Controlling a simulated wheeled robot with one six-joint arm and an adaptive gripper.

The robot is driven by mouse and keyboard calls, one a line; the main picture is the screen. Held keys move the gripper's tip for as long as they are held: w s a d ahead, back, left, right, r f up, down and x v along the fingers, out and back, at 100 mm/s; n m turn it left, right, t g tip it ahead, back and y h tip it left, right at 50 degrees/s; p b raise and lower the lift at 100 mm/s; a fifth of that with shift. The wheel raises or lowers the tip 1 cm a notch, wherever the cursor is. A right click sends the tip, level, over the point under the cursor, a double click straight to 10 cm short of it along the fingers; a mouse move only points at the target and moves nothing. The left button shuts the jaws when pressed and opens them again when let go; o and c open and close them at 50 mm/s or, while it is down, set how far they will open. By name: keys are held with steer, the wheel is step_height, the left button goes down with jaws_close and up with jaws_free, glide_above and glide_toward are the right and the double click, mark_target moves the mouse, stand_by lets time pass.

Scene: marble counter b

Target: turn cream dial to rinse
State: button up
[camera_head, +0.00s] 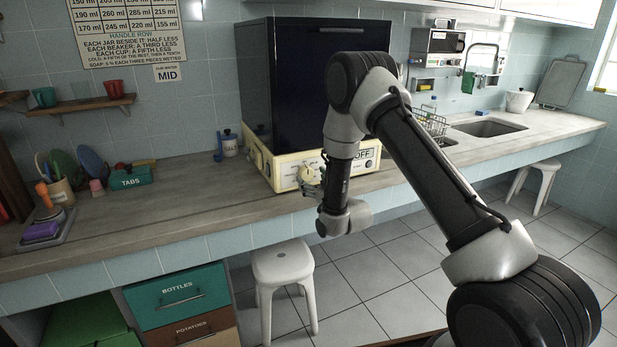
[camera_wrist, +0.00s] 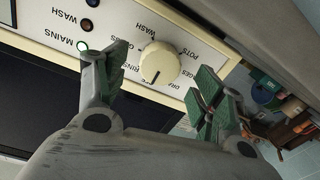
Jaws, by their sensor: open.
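The cream dial (camera_wrist: 160,63) is a round knob on the cream front panel (camera_wrist: 127,50) of a dark machine. Around it in the wrist view are printed labels, including POTS, WASH and partly hidden words that look like GLASS, RINSE and DRAIN. A thin dark mark shows on the dial's lower part; which label it faces I cannot tell for sure. My gripper (camera_wrist: 153,82) is open, with green-padded fingers on either side of the dial and visible gaps to it. In the head view my gripper (camera_head: 312,186) is at the machine's panel, partly hiding the dial.
The dark machine (camera_head: 310,80) stands on the counter (camera_head: 200,190). A MAINS lamp (camera_wrist: 84,46) glows pale green on the panel. A white stool (camera_head: 283,265) stands below. A green TABS box (camera_head: 131,177) is at left, a dish rack (camera_head: 430,122) and sink (camera_head: 488,128) at right.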

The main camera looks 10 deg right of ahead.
mark_target(308, 176)
steer(key=shift+x, duration=1.85)
steer(key=shift+c, duration=0.3)
steer(key=c, duration=0.9)
steer(key=shift+c, duration=0.2)
steer(key=m, duration=0.4)
steer(key=shift+f+m, duration=0.1)
steer(key=shift+m, duration=0.2)
steer(key=m, duration=0.4)
steer(key=shift+m, duration=0.3)
